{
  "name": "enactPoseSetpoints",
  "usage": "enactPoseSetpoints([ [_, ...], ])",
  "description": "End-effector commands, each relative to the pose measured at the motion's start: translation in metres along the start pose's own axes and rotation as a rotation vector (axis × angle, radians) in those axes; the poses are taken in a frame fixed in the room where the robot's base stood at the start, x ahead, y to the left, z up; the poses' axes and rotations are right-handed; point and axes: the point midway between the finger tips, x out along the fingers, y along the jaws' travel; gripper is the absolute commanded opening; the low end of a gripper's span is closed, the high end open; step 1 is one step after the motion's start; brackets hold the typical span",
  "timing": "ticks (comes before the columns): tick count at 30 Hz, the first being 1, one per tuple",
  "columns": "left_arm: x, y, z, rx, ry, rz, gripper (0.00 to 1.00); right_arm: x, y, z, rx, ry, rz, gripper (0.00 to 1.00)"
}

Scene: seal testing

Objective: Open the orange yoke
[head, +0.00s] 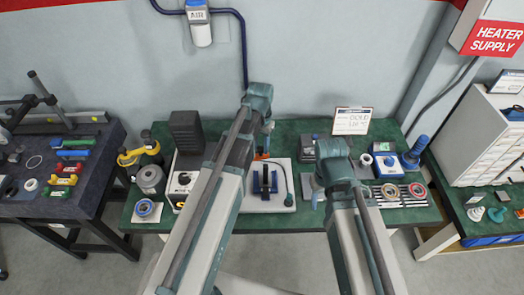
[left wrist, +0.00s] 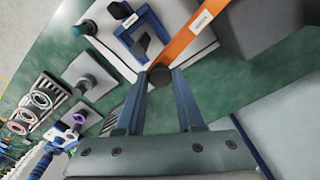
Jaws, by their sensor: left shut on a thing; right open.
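The orange yoke (left wrist: 190,38) is a flat labelled bar in the left wrist view, running from a dark round knob (left wrist: 160,75) up to the right. In the head view only a small orange part of it (head: 262,155) shows below my left wrist. My left gripper (left wrist: 160,78) is shut on the dark knob at the yoke's end; in the head view it (head: 265,142) is partly hidden by its arm. A blue frame (left wrist: 147,22) stands beside the yoke on a white base plate (head: 285,204). My right gripper (head: 317,192) is open, right of the plate, mostly hidden by its arm.
The fixture stands on a green bench (head: 232,220). A dark grey block (head: 186,131) stands to the left. The bench's front strip has free room.

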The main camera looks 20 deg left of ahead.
Motion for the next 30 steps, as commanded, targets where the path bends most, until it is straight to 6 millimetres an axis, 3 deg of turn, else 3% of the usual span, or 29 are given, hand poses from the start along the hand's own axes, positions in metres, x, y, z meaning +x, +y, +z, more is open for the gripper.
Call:
enactPoseSetpoints([
  [3, 0.0, -0.014, -0.015, -0.11, 0.0, 0.0, 0.0, 0.0, 0.0, 0.0, 0.0, 0.0, 0.0, 0.5],
  [13, 0.0, -0.055, -0.036, -0.425, 0.0, 0.0, 0.0, 0.0, 0.0, 0.0, 0.0, 0.0, 0.0, 0.5],
  [30, 0.0, -0.111, -0.044, -0.822, 0.0, 0.0, 0.0, 0.0, 0.0, 0.0, 0.0, 0.0, 0.0, 0.5],
])
